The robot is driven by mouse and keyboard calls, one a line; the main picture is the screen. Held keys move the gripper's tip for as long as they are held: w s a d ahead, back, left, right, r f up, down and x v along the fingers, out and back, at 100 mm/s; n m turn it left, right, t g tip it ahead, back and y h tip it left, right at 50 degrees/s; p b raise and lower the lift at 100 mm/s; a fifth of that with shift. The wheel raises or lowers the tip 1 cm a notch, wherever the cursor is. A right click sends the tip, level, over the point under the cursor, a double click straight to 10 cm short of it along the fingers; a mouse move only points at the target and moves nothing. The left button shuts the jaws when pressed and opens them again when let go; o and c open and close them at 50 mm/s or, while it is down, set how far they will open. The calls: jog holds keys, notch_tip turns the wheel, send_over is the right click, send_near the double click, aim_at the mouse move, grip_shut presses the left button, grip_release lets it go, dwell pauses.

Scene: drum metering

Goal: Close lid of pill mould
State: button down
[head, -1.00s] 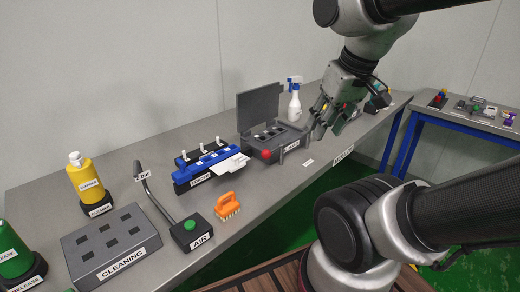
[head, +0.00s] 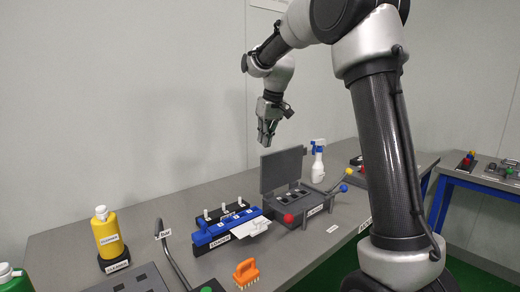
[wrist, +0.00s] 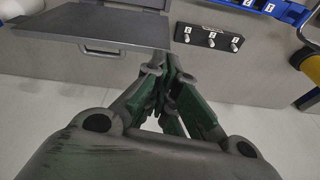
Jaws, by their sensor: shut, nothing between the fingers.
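The pill mould (head: 318,201) is a dark grey box on the table in the head view. Its flat lid (head: 283,171) stands open, nearly upright, at the back of the box. The cavity plate (head: 292,196) shows inside. A red-knobbed lever (head: 288,218) is at its front. My gripper (head: 265,143) is shut and empty, pointing down above and a little left of the lid's top edge, apart from it. In the wrist view my gripper (wrist: 165,85) shows its green-padded fingers together, and the lid (wrist: 110,27) lies at upper left.
A blue loader (head: 228,228) with white pegs stands left of the mould. A white spray bottle (head: 318,160) stands behind it to the right. A yellow bottle (head: 107,236) and an orange brush (head: 246,272) are farther left. A wall runs behind the table.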

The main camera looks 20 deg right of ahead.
jog(key=w+r+n+t, duration=0.1)
jog(key=w+r, duration=0.3)
jog(key=r, duration=0.2)
notch_tip(320, 180, down, 10)
jog(key=shift+s+a+f, duration=0.15)
jog(key=shift+s+a, duration=0.2)
jog(key=shift+d, duration=0.1)
